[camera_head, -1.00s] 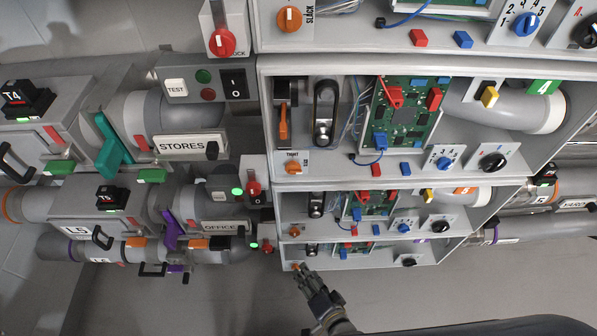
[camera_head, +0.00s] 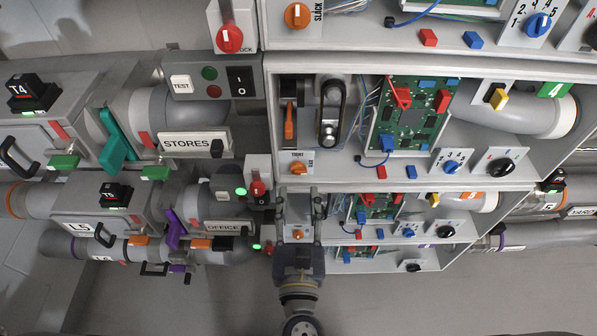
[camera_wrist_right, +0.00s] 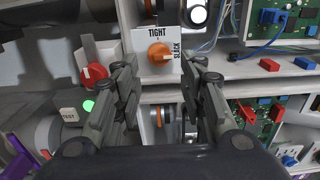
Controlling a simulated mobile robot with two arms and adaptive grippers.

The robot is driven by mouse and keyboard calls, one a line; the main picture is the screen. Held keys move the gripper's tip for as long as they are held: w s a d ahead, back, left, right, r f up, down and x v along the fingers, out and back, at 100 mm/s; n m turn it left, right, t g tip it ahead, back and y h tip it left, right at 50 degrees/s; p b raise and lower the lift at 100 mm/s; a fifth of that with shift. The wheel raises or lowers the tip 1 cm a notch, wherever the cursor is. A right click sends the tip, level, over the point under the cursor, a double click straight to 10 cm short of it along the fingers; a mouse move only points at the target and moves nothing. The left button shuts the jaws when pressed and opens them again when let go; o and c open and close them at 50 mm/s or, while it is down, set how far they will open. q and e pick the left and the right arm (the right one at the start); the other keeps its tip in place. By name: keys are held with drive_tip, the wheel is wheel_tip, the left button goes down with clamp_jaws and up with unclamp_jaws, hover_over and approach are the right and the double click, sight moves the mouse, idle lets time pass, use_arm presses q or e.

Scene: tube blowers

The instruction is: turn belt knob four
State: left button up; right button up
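The orange belt knob (camera_head: 298,168) sits on a white TIGHT/SLACK plate at the left end of the row tagged with a green 4 (camera_head: 553,90). The knob also shows in the right wrist view (camera_wrist_right: 160,54), with TIGHT above it and SLACK to its right. Its exact pointing is too small to tell. My right gripper (camera_head: 299,192) is just below the plate in the head view, fingers pointing up. In the right wrist view its spread fingers (camera_wrist_right: 162,62) stand on either side of the knob, apart from it, with nothing held. My left gripper is not in view.
A red switch (camera_head: 257,188) with a green light is close to the left of my right gripper. Another orange knob (camera_head: 298,234) is lower down, seen between the gripper's parts. A circuit board (camera_head: 408,115) and blue knob (camera_head: 452,167) are to the right.

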sight(298, 174)
drive_tip(key=w+p, duration=0.1)
drive_tip(key=w, duration=0.6)
drive_tip(key=shift+w, duration=0.1)
drive_tip(key=c, duration=0.8)
